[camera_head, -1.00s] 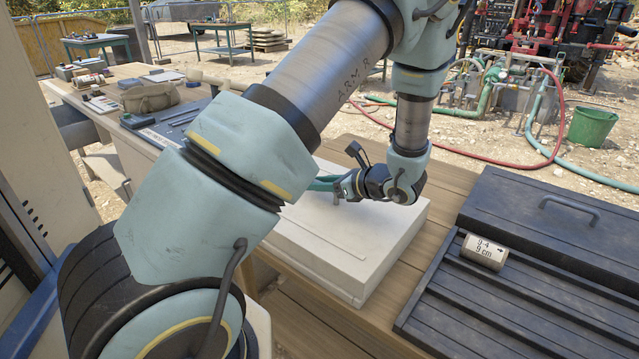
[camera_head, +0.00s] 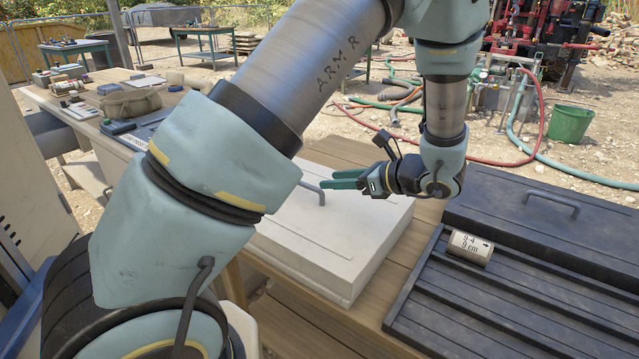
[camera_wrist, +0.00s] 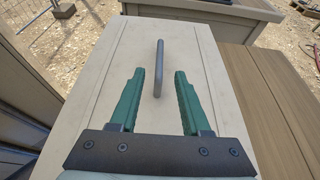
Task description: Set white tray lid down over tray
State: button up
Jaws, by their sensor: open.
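The white tray lid (camera_head: 345,236) lies level on the white tray (camera_head: 300,271) on the wooden table, with its edges looking lined up in the head view. Its grey bar handle (camera_head: 311,191) stands on top. My gripper (camera_head: 336,180) is open just beside the handle, with green fingers pointing toward it. The lid (camera_wrist: 185,60) fills the middle of that view. My arm hides the left part of the tray and lid in the head view.
A black ribbed tray (camera_head: 500,300) holds a labelled core cylinder (camera_head: 469,248) at the right. A black lid with a handle (camera_head: 560,215) lies behind it. A bench with tools and a bag (camera_head: 131,103) stands at the back left. Bare wooden table (camera_head: 400,262) separates the trays.

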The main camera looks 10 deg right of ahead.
jog(key=shift+v, duration=1.05)
jog(key=a+n+g, duration=0.1)
jog(key=a+n, duration=0.1)
jog(key=a, duration=0.1)
jog(key=a+n+g, duration=0.1)
jog(key=a+g, duration=0.1)
jog(key=a, duration=0.1)
jog(key=a+n+g, duration=0.2)
jog(key=a, duration=0.1)
jog(key=shift+s+a+f+n, duration=0.3)
jog(key=shift+a, duration=0.1)
jog(key=s+a+n+g+h, duration=0.1)
jog(key=a+n, duration=0.1)
jog(key=s+a+n+g+h, duration=0.1)
jog(key=a+n+g, duration=0.1)
jog(key=s+a+n+g, duration=0.1)
jog(key=a+n, duration=0.1)
jog(key=a, duration=0.1)
jog(key=shift+s+f+g+h, duration=0.1)
jog(key=shift+f+g+h, duration=0.2)
jog(key=shift+h, duration=0.1)
jog(key=s+a+r+n+t+h, duration=0.1)
jog(key=a+n+h, duration=0.5)
jog(key=n, duration=0.8)
jog(key=shift+s+a+r+n+h, duration=0.3)
jog(key=shift+s+a+r+n, duration=0.15)
jog(key=shift+a+r, duration=0.35)
jog(key=shift+d+r, duration=0.15)
